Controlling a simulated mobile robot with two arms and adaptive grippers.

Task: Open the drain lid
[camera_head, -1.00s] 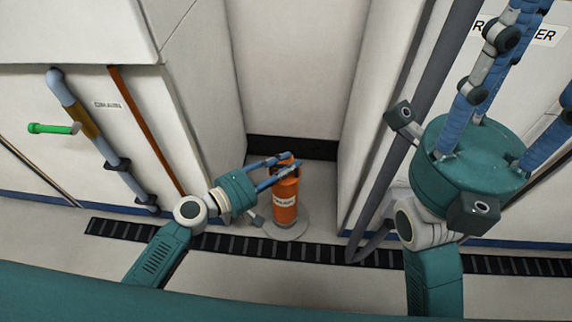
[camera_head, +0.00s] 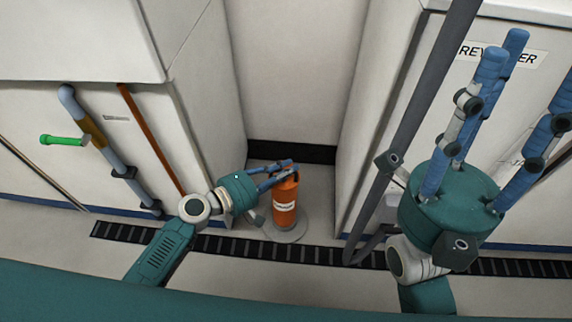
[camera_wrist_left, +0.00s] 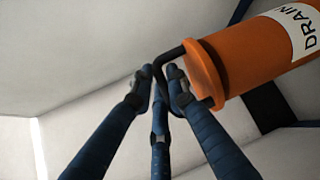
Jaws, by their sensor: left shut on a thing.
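An orange cylinder labelled DRAIN (camera_head: 284,210) stands upright on a round grey base in the recess. Its lid is the orange disc (camera_wrist_left: 203,75) at its top end in the left wrist view, with a bent black handle (camera_wrist_left: 168,58) on it. I see no clear gap between lid and cylinder. My left gripper (camera_head: 288,168) is shut on the black handle; its blue fingers (camera_wrist_left: 165,82) close around it in the wrist view. The fingers hide part of the lid in the head view. My right gripper (camera_head: 520,80) is open and empty, raised at the right.
White cabinet walls flank the recess on both sides. A blue-grey pipe (camera_head: 103,147) with a green handle (camera_head: 64,140) runs down the left cabinet. A dark slatted floor grate (camera_head: 240,246) crosses in front of the cylinder. A grey pole (camera_head: 418,95) stands at right.

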